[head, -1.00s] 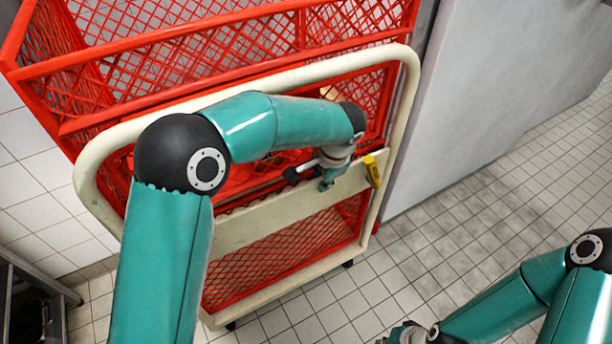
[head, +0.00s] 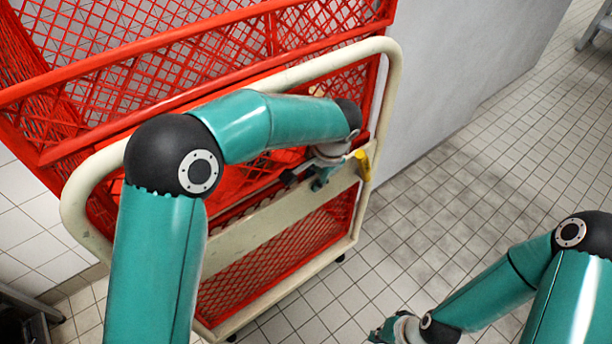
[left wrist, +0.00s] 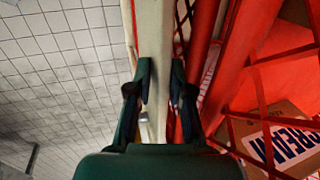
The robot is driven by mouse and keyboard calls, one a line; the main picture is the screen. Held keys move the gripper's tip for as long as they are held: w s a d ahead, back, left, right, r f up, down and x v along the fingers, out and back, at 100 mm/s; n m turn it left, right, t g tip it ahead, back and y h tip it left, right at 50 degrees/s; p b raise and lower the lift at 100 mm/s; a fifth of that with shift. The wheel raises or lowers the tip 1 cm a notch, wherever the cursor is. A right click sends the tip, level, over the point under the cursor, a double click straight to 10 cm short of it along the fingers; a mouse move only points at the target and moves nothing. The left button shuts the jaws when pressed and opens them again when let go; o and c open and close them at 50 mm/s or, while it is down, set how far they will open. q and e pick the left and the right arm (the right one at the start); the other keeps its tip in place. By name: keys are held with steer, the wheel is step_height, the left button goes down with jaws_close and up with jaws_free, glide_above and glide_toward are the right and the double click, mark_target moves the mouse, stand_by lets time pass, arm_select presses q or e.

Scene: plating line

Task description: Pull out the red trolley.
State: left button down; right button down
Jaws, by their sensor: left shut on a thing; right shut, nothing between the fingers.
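The red trolley has red mesh sides and a cream tube frame (head: 392,90) with a flat cream crossbar (head: 250,226). It fills the left and middle of the head view, with dark castors on the floor. My left gripper (head: 318,180) is shut on the cream crossbar, close to its right end. In the left wrist view, the fingers (left wrist: 160,88) stand on either side of the cream bar (left wrist: 153,30). My right gripper (head: 384,332) is shut and empty, low in the head view, apart from the trolley.
A yellow piece (head: 363,164) sits at the crossbar's right end. A box with blue lettering (left wrist: 290,142) lies inside the trolley. A grey wall block (head: 450,80) stands right of the trolley. Tiled floor (head: 480,185) is clear at right. A dark rack (head: 25,318) is at lower left.

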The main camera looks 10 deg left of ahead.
arm_select(q)
steer(key=shift+w+r, duration=0.1)
steer(key=shift+w, duration=0.2)
steer(key=c, duration=1)
jaws_free()
steer(key=shift+a, duration=0.1)
steer(key=v, duration=1.1)
steer(key=shift+s+r, duration=0.2)
steer(key=shift+r, duration=0.15)
